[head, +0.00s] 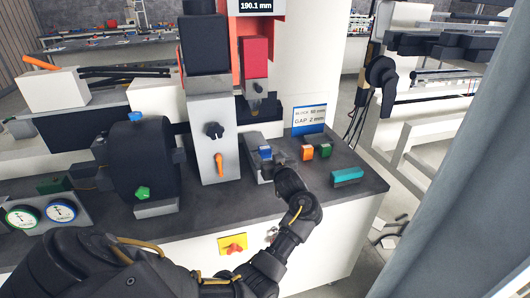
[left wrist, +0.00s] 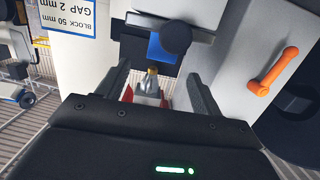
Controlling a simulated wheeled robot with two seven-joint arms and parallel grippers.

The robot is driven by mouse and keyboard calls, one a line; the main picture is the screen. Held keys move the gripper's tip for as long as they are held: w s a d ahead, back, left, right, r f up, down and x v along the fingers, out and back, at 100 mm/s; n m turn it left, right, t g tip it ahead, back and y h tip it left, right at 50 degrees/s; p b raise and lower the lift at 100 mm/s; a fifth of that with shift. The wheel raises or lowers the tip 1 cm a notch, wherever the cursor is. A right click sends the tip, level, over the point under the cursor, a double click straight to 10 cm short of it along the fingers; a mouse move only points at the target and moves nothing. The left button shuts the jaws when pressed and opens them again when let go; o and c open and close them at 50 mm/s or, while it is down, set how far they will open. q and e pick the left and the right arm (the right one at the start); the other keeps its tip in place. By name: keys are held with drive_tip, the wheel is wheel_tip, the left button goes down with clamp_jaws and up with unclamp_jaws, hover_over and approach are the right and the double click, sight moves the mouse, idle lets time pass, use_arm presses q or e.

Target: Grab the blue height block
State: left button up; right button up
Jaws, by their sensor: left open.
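The blue height block (head: 265,152) is small and sits on the grey base of the press-like machine, at the centre of the head view. My left gripper (head: 268,170) is just in front of it, partly hidden by my own wrist. In the left wrist view a blue face (left wrist: 158,52), probably that block, shows beyond the fingertips, partly covered by a dark round knob. The two fingers of my left gripper (left wrist: 158,82) stand wide apart there with nothing held between them. I cannot tell how far the fingertips are from the block. My right gripper is not in view.
Orange (head: 307,152), green (head: 325,151) and teal (head: 347,175) blocks lie to the right on the dark bench top (head: 365,192). A sign (head: 309,117) reads block 50 mm, gap 2 mm. The grey column (head: 212,135) with an orange lever stands close left.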

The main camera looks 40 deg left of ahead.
sight(266, 150)
use_arm(q)
drive_tip(key=shift+w+a+f, duration=0.15)
drive_tip(key=shift+w+a, duration=0.2)
drive_tip(key=shift+a, duration=0.2)
drive_tip(key=shift+w+a, duration=0.1)
drive_tip(key=shift+a, duration=0.1)
drive_tip(key=x, duration=0.3)
drive_tip(key=shift+w+a+p, duration=0.2)
drive_tip(key=shift+a+p, duration=0.15)
drive_tip(key=shift+w+a, duration=0.25)
drive_tip(key=shift+a, duration=0.1)
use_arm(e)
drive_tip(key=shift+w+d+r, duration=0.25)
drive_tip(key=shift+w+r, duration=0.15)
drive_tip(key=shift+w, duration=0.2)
use_arm(q)
drive_tip(key=c, duration=1.4)
